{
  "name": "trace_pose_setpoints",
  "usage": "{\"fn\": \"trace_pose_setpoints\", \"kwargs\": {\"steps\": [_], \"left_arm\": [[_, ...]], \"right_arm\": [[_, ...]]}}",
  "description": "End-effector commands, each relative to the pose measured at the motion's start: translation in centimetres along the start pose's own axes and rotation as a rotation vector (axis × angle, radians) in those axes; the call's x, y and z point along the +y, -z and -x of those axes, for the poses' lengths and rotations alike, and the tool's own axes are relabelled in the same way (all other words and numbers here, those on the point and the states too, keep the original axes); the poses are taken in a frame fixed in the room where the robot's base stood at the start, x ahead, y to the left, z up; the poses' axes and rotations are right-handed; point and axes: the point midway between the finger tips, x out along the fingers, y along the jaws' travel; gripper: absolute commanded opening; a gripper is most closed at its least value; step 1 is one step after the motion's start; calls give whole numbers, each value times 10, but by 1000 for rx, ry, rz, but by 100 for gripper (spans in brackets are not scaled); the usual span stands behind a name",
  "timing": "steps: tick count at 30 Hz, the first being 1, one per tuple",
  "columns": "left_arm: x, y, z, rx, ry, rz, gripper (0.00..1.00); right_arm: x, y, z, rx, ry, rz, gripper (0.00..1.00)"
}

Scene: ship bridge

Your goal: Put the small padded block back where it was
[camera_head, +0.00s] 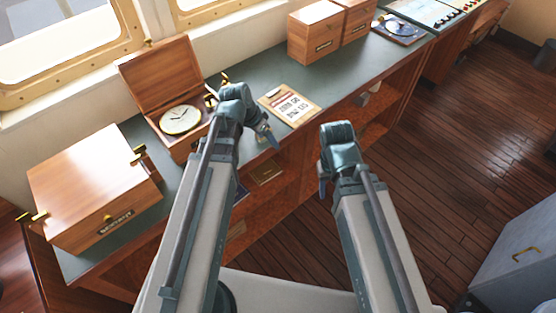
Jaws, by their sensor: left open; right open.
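I cannot make out a small padded block in the head view. An open wooden box (158,75) with a round white dial (181,120) inside stands on the green counter, its lid tilted back. My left gripper (270,136) is open over the counter's front edge, right of the open box; its wrist hides part of the box's right side. My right gripper (323,188) is open in front of the counter, over the floor side. I see nothing held in either gripper, though the fingers show only partly.
A closed wooden box (92,180) with brass fittings stands at the left end of the green counter (250,79). A clipboard (290,104) lies right of the open box. More closed wooden boxes (316,32) stand further right. Shelves (300,165) open below the counter.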

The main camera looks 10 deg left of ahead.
Motion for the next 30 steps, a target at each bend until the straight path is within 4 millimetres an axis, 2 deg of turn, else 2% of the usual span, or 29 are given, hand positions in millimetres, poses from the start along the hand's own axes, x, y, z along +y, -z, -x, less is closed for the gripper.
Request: {"fn": "trace_pose_setpoints", "kwargs": {"steps": [1,3,6,10,15,24,28,30], "left_arm": [[36,-7,-6,-69,-7,14,79],[70,-19,-10,-164,9,60,79],[108,-35,-11,-276,59,121,79],[139,-54,-8,-371,139,187,79],[156,-65,-4,-420,209,237,79],[157,-66,-3,-427,220,248,79],[156,-69,-13,-426,219,248,79],[156,-68,-10,-426,219,248,79]], "right_arm": [[0,0,0,0,0,0,50],[0,0,0,0,0,0,50],[0,0,0,0,0,0,50],[0,0,0,0,0,0,50],[0,0,0,0,0,0,50],[0,0,0,0,0,0,50],[-1,1,-10,0,0,0,50],[-1,0,-8,0,0,0,50]]}}
